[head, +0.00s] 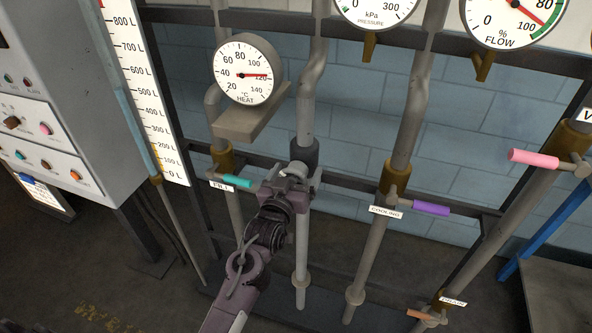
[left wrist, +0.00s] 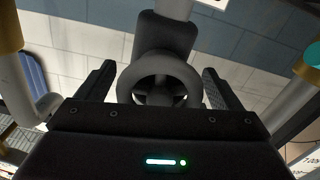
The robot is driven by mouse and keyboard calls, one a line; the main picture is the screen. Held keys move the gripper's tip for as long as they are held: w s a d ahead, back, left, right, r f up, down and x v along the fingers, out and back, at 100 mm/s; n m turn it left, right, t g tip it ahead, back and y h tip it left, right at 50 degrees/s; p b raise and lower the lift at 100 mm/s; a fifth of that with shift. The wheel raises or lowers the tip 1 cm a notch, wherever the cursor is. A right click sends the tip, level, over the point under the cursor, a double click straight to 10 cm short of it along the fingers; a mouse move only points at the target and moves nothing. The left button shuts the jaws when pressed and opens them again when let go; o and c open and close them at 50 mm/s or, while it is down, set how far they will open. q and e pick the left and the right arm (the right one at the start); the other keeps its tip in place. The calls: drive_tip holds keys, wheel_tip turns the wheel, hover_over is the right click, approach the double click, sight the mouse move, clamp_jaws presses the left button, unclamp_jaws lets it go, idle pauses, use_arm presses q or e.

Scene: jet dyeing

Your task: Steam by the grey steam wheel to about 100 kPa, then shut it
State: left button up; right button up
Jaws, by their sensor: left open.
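The grey steam wheel shows in the left wrist view (left wrist: 160,62) as a dark ring with spokes, below a dark valve body (left wrist: 166,32). My left gripper (left wrist: 158,69) is open, with one finger on each side of the wheel; I see gaps between fingers and rim. In the head view my left gripper (head: 298,175) is at the dark valve body (head: 304,151) on the middle pipe and hides the wheel. The pressure gauge (head: 373,12) is cut off at the top edge; 0 and 300 kPa show, but no needle. My right gripper is not in view.
The heat gauge (head: 248,70) reads between 100 and 120 °C. A teal FILL handle (head: 238,180) sits close left of my gripper, a purple COOLING handle (head: 431,208) to its right. A pink handle (head: 533,159) is farther right. A control cabinet (head: 60,110) stands at left.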

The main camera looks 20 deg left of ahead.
use_arm(q)
drive_tip(key=c, duration=1)
drive_tip(key=shift+m, duration=0.3)
drive_tip(key=m+p, duration=0.2)
drive_tip(key=m, duration=0.2)
drive_tip(key=shift+r, duration=0.1)
drive_tip(key=shift+m+p, duration=0.8)
drive_tip(key=shift+m, duration=1.7)
